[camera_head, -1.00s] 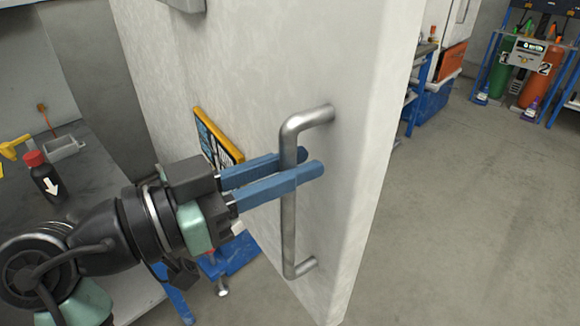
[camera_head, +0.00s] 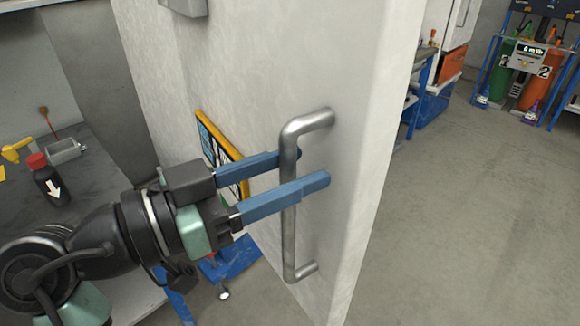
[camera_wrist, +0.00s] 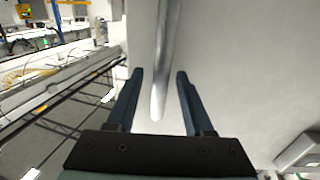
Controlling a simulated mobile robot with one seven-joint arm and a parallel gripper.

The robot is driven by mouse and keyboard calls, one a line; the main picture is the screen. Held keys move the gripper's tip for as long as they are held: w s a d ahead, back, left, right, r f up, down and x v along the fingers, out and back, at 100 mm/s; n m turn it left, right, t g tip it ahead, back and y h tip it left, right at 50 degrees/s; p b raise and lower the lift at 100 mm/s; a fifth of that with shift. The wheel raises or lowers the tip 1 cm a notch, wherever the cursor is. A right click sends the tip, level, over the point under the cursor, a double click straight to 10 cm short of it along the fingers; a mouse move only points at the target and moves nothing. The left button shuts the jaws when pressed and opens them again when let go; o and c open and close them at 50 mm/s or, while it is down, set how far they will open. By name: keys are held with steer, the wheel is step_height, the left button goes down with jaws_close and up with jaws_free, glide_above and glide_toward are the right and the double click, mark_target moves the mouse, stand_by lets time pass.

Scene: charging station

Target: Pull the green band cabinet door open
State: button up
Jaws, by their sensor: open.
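A large pale door panel (camera_head: 235,75) fills the middle of the head view, standing at an angle to the camera. No green band shows on its visible face. A grey metal bar handle (camera_head: 289,225) is fixed near its right edge; it also shows in the wrist view (camera_wrist: 164,60). My gripper (camera_head: 314,168) has two blue fingers, open and apart, one on each side of the handle bar. In the wrist view my gripper (camera_wrist: 160,75) has the bar between its fingers, with gaps on both sides.
At the left a dark bench (camera_head: 95,165) bears a dark bottle with a red cap (camera_head: 48,180) and a grey tray (camera_head: 64,151). An orange-edged panel (camera_head: 222,150) stands behind my gripper. The floor (camera_head: 480,220) at the right is clear.

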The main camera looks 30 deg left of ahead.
steer(key=v, duration=1.3)
steer(key=shift+d, duration=0.1)
